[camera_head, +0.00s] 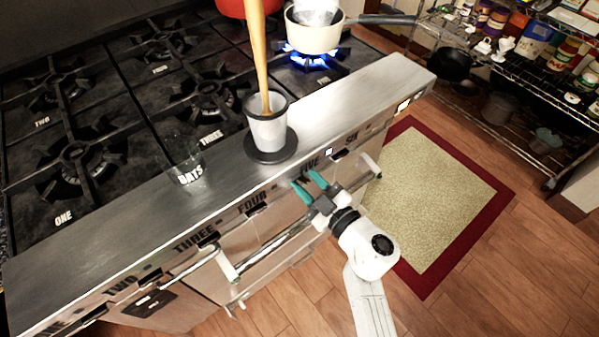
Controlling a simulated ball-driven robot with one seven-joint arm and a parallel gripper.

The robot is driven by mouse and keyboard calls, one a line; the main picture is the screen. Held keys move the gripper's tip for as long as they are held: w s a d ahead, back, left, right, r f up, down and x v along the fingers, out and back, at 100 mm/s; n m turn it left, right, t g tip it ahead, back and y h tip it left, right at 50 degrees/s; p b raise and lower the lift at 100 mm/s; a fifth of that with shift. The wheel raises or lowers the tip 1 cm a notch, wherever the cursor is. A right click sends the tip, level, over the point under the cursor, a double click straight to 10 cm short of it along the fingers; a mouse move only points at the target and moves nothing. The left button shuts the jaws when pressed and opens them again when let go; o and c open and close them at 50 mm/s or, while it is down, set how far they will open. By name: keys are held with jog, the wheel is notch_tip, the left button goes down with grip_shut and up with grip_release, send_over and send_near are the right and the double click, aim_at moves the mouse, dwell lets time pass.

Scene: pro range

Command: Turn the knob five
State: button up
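The stove's front panel carries the label FIVE (307,166), partly behind my fingertips. Knob five itself cannot be made out clearly; it is at least partly hidden by my gripper. My gripper (309,184) has two teal fingertips, spread apart, reaching up to the panel just below that label. Nothing shows between the tips, and I cannot tell whether they touch the knob. A small light (328,152) glows on the panel to the right of the label.
A metal oven handle (275,240) runs below the panel beside my gripper. A grey cup (268,130) with a wooden stick and a clear glass (186,165) stand on the steel ledge. A pan (314,38) sits over a lit blue flame (314,60). A shelf is at right.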

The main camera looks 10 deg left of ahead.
jog(key=shift+s+d+p, duration=0.15)
jog(key=shift+p, duration=0.2)
dwell(0.3)
grip_shut()
jog(key=shift+r+p, duration=0.1)
jog(key=shift+p, duration=0.25)
jog(key=shift+m+p, duration=0.35)
jog(key=shift+m, duration=0.05)
jog(key=shift+m+p, duration=0.6)
